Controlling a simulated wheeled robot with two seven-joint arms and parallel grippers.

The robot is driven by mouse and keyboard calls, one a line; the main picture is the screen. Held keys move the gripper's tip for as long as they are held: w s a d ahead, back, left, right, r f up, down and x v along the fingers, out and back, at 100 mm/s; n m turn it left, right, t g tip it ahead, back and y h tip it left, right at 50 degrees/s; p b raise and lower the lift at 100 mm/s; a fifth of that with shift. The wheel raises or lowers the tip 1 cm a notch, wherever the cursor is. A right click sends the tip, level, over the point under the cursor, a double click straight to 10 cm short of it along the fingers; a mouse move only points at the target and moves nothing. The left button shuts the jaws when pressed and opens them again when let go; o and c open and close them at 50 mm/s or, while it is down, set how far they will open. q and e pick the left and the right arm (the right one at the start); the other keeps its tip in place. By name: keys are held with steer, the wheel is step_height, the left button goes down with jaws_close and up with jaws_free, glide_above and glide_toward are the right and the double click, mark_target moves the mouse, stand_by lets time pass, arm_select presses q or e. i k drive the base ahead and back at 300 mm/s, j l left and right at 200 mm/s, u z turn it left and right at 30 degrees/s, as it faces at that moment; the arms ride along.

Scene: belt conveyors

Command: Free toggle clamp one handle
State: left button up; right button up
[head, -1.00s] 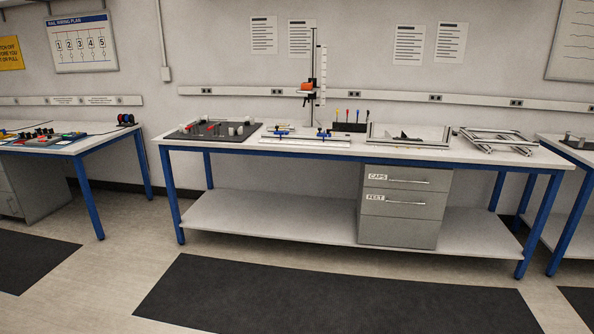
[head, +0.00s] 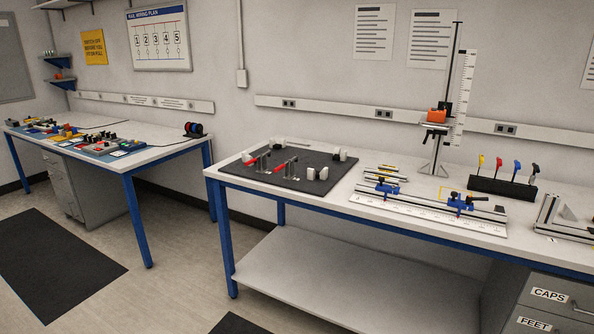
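Red-handled toggle clamps stand on a dark board (head: 318,183) at the left end of the middle bench. One red handle (head: 286,165) lies slanted near the middle of the board. Which clamp is number one cannot be told, and the handles are too small to read as locked or free. Neither of my grippers is in view.
The bench (head: 334,210) also bears a rail with blue clamps (head: 430,205), a tall height gauge (head: 448,110) and a rack of coloured drivers (head: 500,186). A second bench (head: 150,153) stands left.

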mark_target(251, 161)
steer(key=i+u, duration=0.15)
steer(key=i, duration=0.35)
steer(key=i+l+u, duration=0.2)
steer(key=i, duration=0.25)
steer(key=i+l+u, duration=0.15)
steer(key=i, duration=0.35)
steer(key=i+l+u, duration=0.2)
steer(key=i, duration=0.25)
